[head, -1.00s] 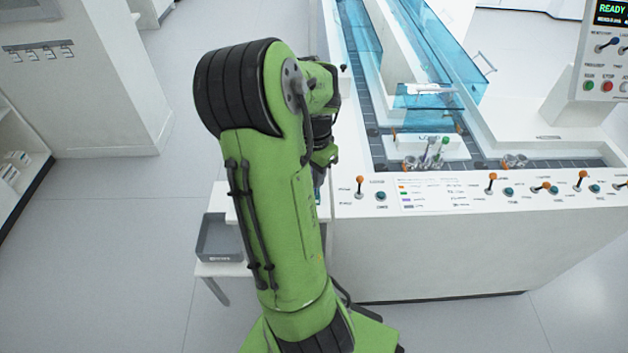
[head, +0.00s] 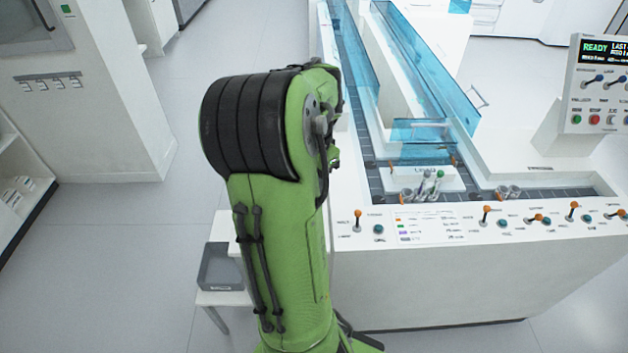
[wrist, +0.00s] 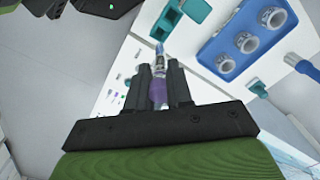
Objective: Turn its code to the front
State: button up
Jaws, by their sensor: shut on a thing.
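My gripper (wrist: 159,90) shows in the wrist view, its two dark fingers shut on a tube (wrist: 158,92). The tube has a purple part between the fingers and a clear, pale part that sticks out beyond them. I cannot make out a code on it. In the head view my green arm hides the gripper and the held tube. Several other tubes (head: 430,184) stand in a white rack on the track in the head view, one with a green cap.
A blue block with round holes (wrist: 246,42) and a teal holder (wrist: 168,22) lie near the gripper in the wrist view. A front panel with orange-tipped levers (head: 486,212) edges the track. A grey bin (head: 222,268) sits on a low stand at left.

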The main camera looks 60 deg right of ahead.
jog(key=shift+f+b, duration=3.25)
jog(key=shift+f, duration=1.45)
jog(key=n, duration=0.6)
jog(key=shift+n, duration=0.3)
jog(key=n, duration=0.5)
jog(key=shift+n, duration=0.3)
jog(key=o, duration=0.9)
